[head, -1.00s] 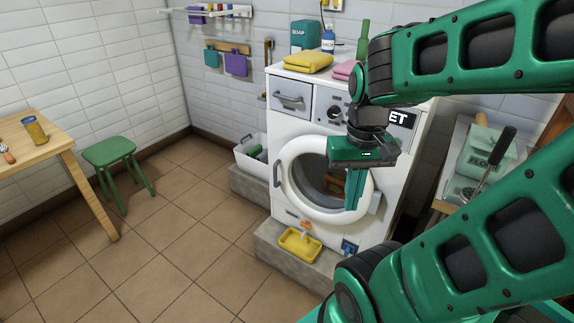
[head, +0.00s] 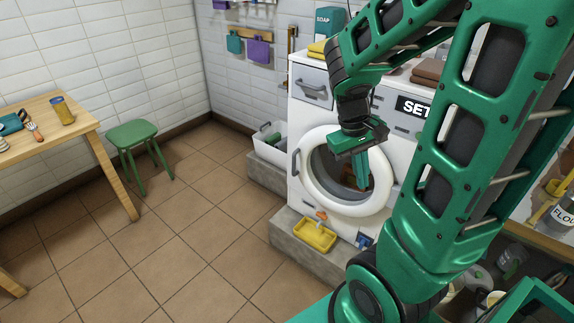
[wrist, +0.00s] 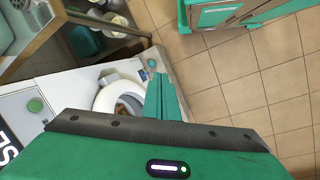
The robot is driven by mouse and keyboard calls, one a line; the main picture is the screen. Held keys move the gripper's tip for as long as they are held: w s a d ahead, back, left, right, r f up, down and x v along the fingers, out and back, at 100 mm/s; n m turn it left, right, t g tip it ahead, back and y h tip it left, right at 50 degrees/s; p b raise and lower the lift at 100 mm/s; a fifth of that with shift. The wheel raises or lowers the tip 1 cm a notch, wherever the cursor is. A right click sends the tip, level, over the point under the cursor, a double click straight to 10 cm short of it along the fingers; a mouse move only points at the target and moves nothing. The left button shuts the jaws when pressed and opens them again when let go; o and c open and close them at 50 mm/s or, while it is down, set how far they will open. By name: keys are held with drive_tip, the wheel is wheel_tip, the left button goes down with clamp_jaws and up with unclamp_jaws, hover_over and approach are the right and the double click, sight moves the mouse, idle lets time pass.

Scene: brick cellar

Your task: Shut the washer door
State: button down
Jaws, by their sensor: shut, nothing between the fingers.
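The white washer (head: 312,110) stands on a grey step at the right of the head view. Its round door (head: 309,183) has a thick white ring, dark glass and a grey handle (head: 296,163) at the left. The door seems to stand out from the washer front, but I cannot tell by how much. My gripper (head: 360,186) is shut and empty, pointing down in front of the door's glass, covering part of it. I cannot tell whether it touches the door. In the wrist view, the ring (wrist: 103,98) lies left of my gripper (wrist: 160,82).
A yellow soap tray (head: 316,236) sits on the grey step (head: 292,238) below the door. A white bin (head: 268,150) stands left of the washer. A green stool (head: 132,133) and a wooden table (head: 75,131) are at the left. The tiled floor between is clear.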

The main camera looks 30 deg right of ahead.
drive_tip(key=w+d+f+n+h, duration=0.3)
drive_tip(key=w+f+n+h, duration=0.15)
drive_tip(key=w+f, duration=0.35)
drive_tip(key=n+t+h, duration=0.8)
drive_tip(key=n+t, duration=0.4)
drive_tip(key=n, duration=1.2)
approach(294, 157)
drive_tip(key=shift+m+y, duration=0.25)
drive_tip(key=x, duration=0.6)
drive_tip(key=shift+d+r, duration=0.1)
drive_tip(key=shift+d, duration=0.1)
drive_tip(key=shift+w+d, duration=0.1)
